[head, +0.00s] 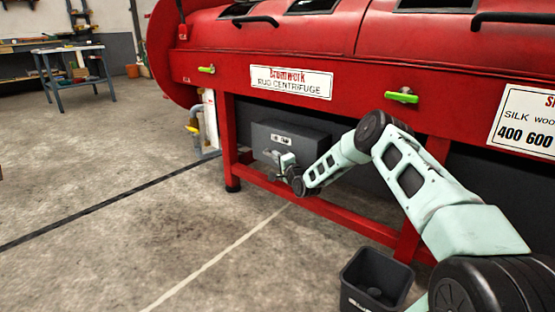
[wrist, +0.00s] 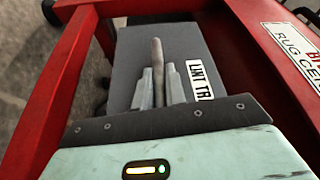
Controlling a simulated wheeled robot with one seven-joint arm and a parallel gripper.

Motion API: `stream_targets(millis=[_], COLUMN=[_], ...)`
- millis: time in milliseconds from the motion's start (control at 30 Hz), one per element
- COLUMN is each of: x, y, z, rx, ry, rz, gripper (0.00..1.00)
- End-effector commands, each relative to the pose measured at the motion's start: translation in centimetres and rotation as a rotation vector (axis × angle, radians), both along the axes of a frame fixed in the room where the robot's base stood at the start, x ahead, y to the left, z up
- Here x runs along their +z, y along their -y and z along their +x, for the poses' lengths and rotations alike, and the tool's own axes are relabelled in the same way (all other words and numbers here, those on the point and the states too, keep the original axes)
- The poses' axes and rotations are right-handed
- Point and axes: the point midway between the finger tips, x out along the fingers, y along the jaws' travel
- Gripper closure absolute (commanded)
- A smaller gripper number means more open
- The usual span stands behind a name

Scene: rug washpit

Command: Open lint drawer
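The lint drawer (head: 290,137) is a dark grey box front under the red rug centrifuge, with a small white label. It looks closed in the head view. In the wrist view its grey face (wrist: 190,45) carries a label (wrist: 199,80) reading "LINT TR…", partly cut off. A grey bar handle (wrist: 157,55) stands out from that face. My gripper (wrist: 158,86) has one finger on each side of the handle, close against it, and looks shut on it. In the head view my gripper (head: 284,160) is at the drawer's lower front; the handle is mostly hidden there.
The red frame (head: 230,135) surrounds the drawer, with a low rail (head: 320,207) in front. A black open bin (head: 376,278) stands on the floor at the lower right. Concrete floor is clear to the left. A workbench (head: 75,72) stands far back.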

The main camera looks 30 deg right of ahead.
Motion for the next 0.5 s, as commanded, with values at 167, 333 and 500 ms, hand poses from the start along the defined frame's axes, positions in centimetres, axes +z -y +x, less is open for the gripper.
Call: stream_targets(millis=[167,333,500], x=[0.1,0.3,0.4], y=[-0.6,-2.8,-6.4], z=[-0.2,-1.0,-2.3], rx=[0.001,0.003,0.005], ry=[-0.001,-0.003,-0.005], rz=[0.001,0.003,0.004], gripper=[1.00,1.00,1.00])
